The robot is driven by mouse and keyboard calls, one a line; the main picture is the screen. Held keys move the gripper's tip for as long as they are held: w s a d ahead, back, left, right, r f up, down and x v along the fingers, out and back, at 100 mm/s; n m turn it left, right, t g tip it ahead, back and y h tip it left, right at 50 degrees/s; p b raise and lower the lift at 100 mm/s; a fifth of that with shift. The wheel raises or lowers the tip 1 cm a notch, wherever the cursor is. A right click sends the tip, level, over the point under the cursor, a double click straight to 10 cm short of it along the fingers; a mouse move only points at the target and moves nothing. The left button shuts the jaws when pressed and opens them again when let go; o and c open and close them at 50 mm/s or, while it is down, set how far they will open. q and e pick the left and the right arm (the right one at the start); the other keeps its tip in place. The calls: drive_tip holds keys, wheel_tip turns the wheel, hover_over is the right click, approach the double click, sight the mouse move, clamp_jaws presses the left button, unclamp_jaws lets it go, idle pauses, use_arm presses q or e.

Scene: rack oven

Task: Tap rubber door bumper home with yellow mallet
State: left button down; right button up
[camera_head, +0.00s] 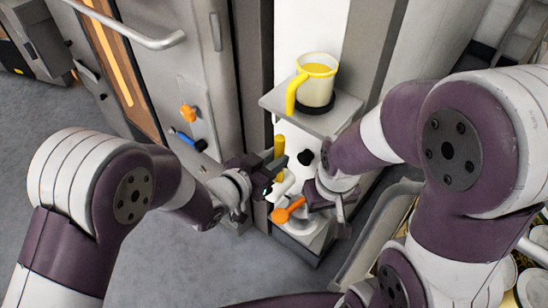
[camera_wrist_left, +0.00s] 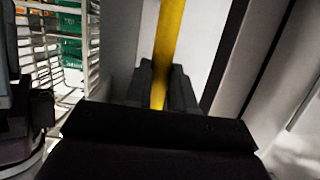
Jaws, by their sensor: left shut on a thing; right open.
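My left gripper (camera_head: 268,182) is shut on the yellow mallet (camera_head: 279,146), in front of the white panel. In the left wrist view, the yellow handle (camera_wrist_left: 170,45) runs up from between the fingers (camera_wrist_left: 160,90). A white piece (camera_head: 284,187) shows just below the yellow handle; I cannot tell if it is the mallet's head. A small dark round piece (camera_head: 305,157) sits on the white panel to the right of the mallet; I cannot tell if it is the rubber bumper. My right gripper (camera_head: 328,200) is open, low by the panel, its fingers partly hidden by its own arm.
An orange lever (camera_head: 288,210) sticks out between my grippers. A jug with a yellow handle (camera_head: 316,82) stands on a grey shelf (camera_head: 338,112) above them. An oven door with a metal bar handle (camera_head: 150,38) is at left. Open grey floor (camera_head: 215,270) lies in front.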

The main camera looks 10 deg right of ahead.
use_arm(q)
drive_tip(key=w+d, duration=0.1)
drive_tip(key=d, duration=0.1)
drive_tip(key=w+d+b, duration=0.1)
drive_tip(key=w+d, duration=0.1)
drive_tip(key=shift+w+d, duration=0.3)
drive_tip(key=shift+d, duration=0.1)
drive_tip(key=shift+f+p+v, duration=0.2)
drive_tip(key=shift+p+v, duration=0.1)
drive_tip(key=shift+v, duration=0.8)
drive_tip(key=shift+f+p+v, duration=0.15)
drive_tip(key=shift+p+v, duration=0.1)
drive_tip(key=shift+v, duration=0.9)
drive_tip(key=shift+s+a, duration=0.2)
drive_tip(key=shift+a, duration=0.2)
